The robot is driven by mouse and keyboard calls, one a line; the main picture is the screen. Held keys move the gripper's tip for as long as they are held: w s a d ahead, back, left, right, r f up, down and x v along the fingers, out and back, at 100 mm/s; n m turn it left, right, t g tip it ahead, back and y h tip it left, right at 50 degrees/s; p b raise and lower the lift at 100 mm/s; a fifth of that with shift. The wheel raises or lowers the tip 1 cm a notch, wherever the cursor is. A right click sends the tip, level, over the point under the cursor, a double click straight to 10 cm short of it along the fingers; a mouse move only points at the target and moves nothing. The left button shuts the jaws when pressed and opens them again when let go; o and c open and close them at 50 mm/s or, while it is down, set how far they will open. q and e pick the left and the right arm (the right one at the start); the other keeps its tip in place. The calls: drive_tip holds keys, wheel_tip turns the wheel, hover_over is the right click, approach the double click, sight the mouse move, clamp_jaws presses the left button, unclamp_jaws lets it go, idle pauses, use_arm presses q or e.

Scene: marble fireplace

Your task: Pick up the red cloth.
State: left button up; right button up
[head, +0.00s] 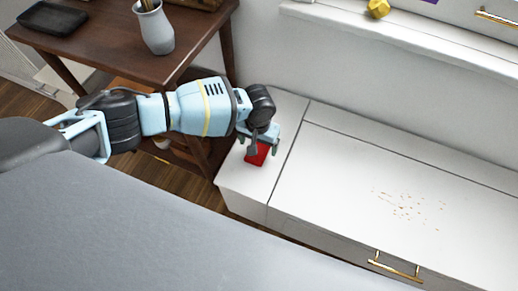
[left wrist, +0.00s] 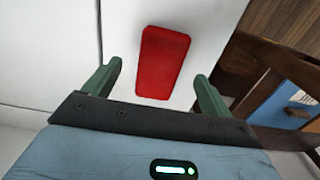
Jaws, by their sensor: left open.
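The red cloth (head: 257,155) lies on the left end of a white cabinet top (head: 330,170), partly hidden by my left gripper in the head view. In the left wrist view the cloth (left wrist: 162,62) is a flat red rectangle with rounded corners. My left gripper (head: 257,145) is over the cloth and points down at it. In the left wrist view its two green fingers (left wrist: 155,85) are apart, with the cloth showing between and beyond them. Nothing is held. The right gripper is not in view.
Brown crumbs (head: 408,208) are scattered on the cabinet top to the right. A brown wooden table (head: 100,45) with a grey vase (head: 155,28) stands at the left. A yellow object (head: 378,8) sits on a white ledge. The middle of the cabinet top is clear.

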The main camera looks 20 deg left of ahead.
use_arm(q)
wheel_tip(320, 180, down, 3)
drive_tip(key=shift+s+r+b, duration=0.15)
drive_tip(key=shift+b, duration=0.2)
drive_tip(key=shift+f, duration=0.3)
drive_tip(key=c, duration=1.1)
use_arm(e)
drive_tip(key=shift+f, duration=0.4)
